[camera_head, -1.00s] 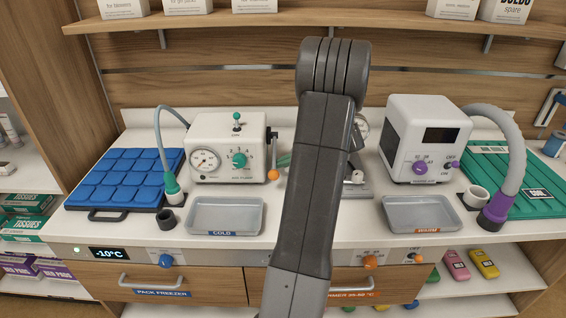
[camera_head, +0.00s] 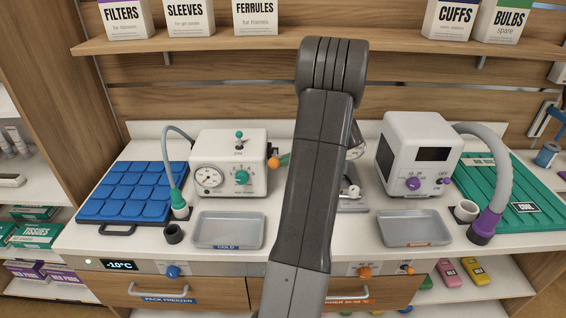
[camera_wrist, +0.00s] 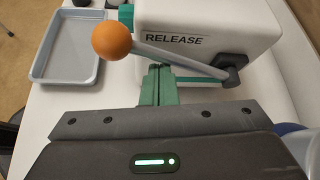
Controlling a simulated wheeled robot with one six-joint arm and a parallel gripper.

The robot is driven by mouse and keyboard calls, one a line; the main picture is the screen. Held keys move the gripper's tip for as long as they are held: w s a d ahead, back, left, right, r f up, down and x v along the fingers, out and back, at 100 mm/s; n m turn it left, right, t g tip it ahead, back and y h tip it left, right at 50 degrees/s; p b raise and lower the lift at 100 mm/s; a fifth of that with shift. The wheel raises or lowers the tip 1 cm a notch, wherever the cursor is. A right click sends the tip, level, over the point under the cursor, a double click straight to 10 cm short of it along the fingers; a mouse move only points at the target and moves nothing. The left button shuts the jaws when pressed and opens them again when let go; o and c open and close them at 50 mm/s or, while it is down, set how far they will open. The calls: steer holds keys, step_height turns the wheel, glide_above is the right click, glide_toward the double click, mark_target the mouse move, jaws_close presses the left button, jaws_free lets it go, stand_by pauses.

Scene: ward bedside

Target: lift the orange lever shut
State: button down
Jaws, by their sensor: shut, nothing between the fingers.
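The orange lever has an orange ball (camera_head: 274,163) at its end, out to the right of the white machine (camera_head: 229,145) in the head view. In the wrist view the ball (camera_wrist: 112,40) is at upper left, and its grey rod (camera_wrist: 190,62) slants to a dark pivot on the machine's side, under the word RELEASE. My gripper (camera_wrist: 158,76) is shut and empty. Its green fingertips are at the rod, between ball and pivot; I cannot tell whether they touch.
Grey trays stand at front left (camera_head: 229,230) and right (camera_head: 415,228) of the counter. A second white machine (camera_head: 417,150) with a hose stands right of my arm. A blue pad pack (camera_head: 133,187) lies at left. A shelf (camera_head: 270,42) with boxes runs above.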

steer(key=shift+w+r, duration=0.25)
steer(key=shift+r, duration=0.2)
steer(key=b+v, duration=0.2)
steer(key=v, duration=1.1)
steer(key=shift+s+d, duration=0.25)
steer(key=shift+d, duration=0.15)
steer(key=shift+a+f, duration=0.1)
steer(key=shift+f, duration=0.05)
steer(key=shift+n+t, duration=0.4)
steer(key=shift+t, duration=0.1)
steer(key=a+f+b, duration=0.2)
steer(key=a+f, duration=0.2)
steer(key=w+a+f+b, duration=0.1)
steer(key=a+f+b, duration=0.1)
steer(key=a+f, duration=0.2)
steer(key=a+f+b, duration=0.2)
steer(key=a+f, duration=0.1)
steer(key=f, duration=0.3)
steer(key=shift+w+a, duration=0.25)
steer(key=shift+a, duration=0.15)
steer(key=shift+w+f+b, duration=0.15)
steer(key=shift+f+b, duration=0.05)
steer(key=shift+b, duration=0.1)
steer(key=shift+r, duration=0.1)
